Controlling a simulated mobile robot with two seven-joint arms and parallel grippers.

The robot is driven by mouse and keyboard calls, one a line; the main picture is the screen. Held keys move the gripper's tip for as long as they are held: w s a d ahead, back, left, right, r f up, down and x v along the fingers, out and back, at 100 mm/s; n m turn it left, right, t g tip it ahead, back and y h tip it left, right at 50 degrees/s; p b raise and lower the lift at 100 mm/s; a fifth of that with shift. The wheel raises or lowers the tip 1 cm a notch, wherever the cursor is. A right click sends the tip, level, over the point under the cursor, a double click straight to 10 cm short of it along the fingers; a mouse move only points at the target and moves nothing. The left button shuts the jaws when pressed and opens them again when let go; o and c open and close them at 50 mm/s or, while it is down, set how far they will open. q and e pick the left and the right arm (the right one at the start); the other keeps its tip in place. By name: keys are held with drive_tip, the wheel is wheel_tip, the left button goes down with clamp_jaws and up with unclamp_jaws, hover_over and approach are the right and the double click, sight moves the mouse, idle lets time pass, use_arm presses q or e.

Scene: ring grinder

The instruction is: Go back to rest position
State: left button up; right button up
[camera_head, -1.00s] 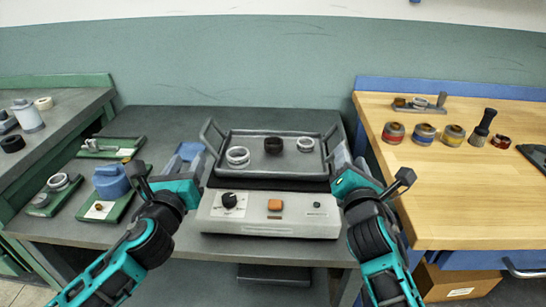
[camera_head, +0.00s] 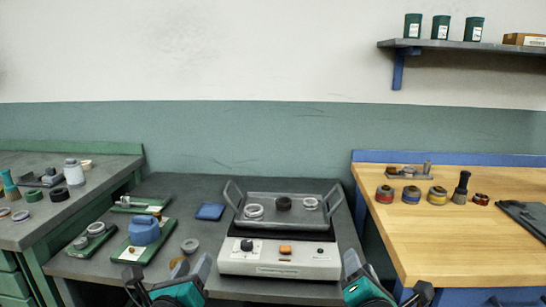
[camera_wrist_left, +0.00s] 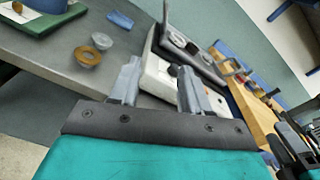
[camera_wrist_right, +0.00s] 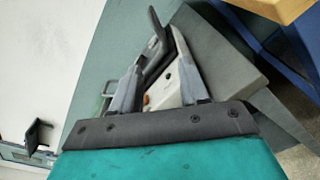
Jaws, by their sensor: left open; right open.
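My left gripper (camera_wrist_left: 155,85) is open and empty in the left wrist view. In the head view its arm shows at the bottom, left of the machine. My right gripper (camera_wrist_right: 160,85) is open and empty in the right wrist view, and its arm shows at the bottom of the head view, right of the machine. Both are in front of the grey table, apart from the tray (camera_head: 272,220) and the white control box (camera_head: 255,268). The tray sits on the machine behind the box and bears two light rings (camera_head: 254,211) (camera_head: 310,203) and a dark ring (camera_head: 283,203).
Left of the machine are a blue-topped green fixture (camera_head: 145,230), a blue pad (camera_head: 210,211) and loose rings (camera_head: 190,245). A wooden bench (camera_head: 450,235) with several ring pots stands right. A shelf (camera_head: 465,44) hangs above it.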

use_arm(q)
drive_tip(key=s+f+n+g, duration=0.3)
drive_tip(key=s+f+n, duration=0.7)
drive_tip(key=n, duration=0.5)
drive_tip(key=s+a+f+n+g+p, duration=0.1)
drive_tip(key=s+f+n+g, duration=0.2)
drive_tip(key=s+f+n, duration=0.7)
drive_tip(key=s+n, duration=0.2)
drive_tip(key=n, duration=0.2)
drive_tip(key=shift+a+n, duration=0.25)
drive_tip(key=shift+n, duration=0.15)
use_arm(e)
drive_tip(key=s+f+m+g+y, duration=0.3)
drive_tip(key=s+f+m+g, duration=0.3)
drive_tip(key=s+f+m, duration=1.4)
drive_tip(key=s+m, duration=0.1)
drive_tip(key=m, duration=0.2)
drive_tip(key=shift+s+d+m+g, duration=0.25)
drive_tip(key=shift+s+m+g, duration=0.05)
drive_tip(key=shift+s+m, duration=0.1)
drive_tip(key=shift+o, duration=0.4)
drive_tip(key=shift+f, duration=0.15)
